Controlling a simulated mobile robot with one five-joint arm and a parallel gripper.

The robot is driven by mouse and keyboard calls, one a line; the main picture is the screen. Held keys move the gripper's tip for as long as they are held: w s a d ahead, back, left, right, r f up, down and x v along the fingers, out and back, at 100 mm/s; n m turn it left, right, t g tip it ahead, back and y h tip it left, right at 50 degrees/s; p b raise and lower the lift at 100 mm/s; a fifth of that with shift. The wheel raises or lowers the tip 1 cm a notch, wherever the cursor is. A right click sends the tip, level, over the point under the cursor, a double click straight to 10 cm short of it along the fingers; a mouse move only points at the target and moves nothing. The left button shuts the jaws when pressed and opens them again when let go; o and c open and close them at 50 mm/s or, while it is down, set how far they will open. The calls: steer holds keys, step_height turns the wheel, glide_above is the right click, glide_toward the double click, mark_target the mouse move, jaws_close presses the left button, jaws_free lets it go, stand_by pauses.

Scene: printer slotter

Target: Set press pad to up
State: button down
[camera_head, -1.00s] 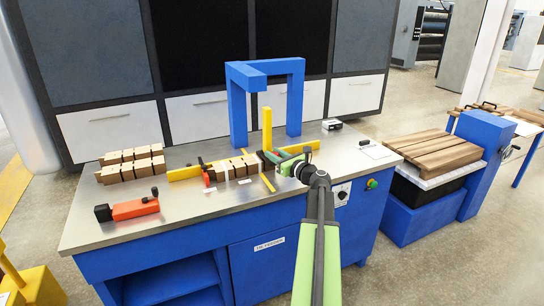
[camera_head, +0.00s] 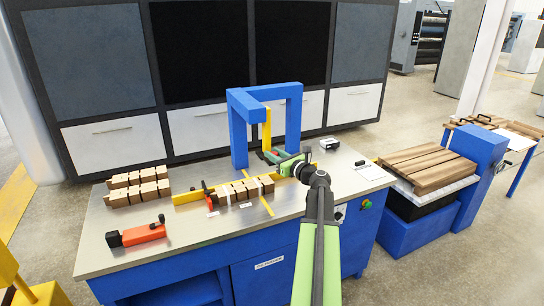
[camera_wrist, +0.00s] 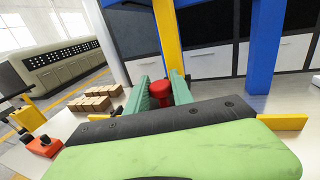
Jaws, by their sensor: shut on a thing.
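My gripper (camera_head: 272,156) has green jaws and is at the blue arch-shaped frame (camera_head: 238,130) on the metal bench. In the wrist view the jaws (camera_wrist: 163,92) are closed around a red knob (camera_wrist: 161,88). A yellow upright post (camera_head: 266,130) stands just behind the jaws, inside the blue frame. It also shows in the wrist view (camera_wrist: 167,35), rising behind the knob. The press pad itself I cannot clearly make out; the knob's lower part is hidden by my gripper.
Brown blocks (camera_head: 240,192) stand in a row along a yellow fence (camera_head: 188,197) in front of the frame. More blocks (camera_head: 138,186) are at the left. A red-orange clamp tool (camera_head: 138,235) lies at the front left. A small box (camera_head: 329,144) sits at the back right.

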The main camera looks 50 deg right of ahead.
step_height(320, 180, up, 4)
steer(key=shift+w+a+f+p, duration=0.1)
steer(key=shift+f+p, duration=0.15)
steer(key=shift+p, duration=0.7)
steer(key=shift+w, duration=0.1)
steer(key=c, duration=1.1)
jaws_free()
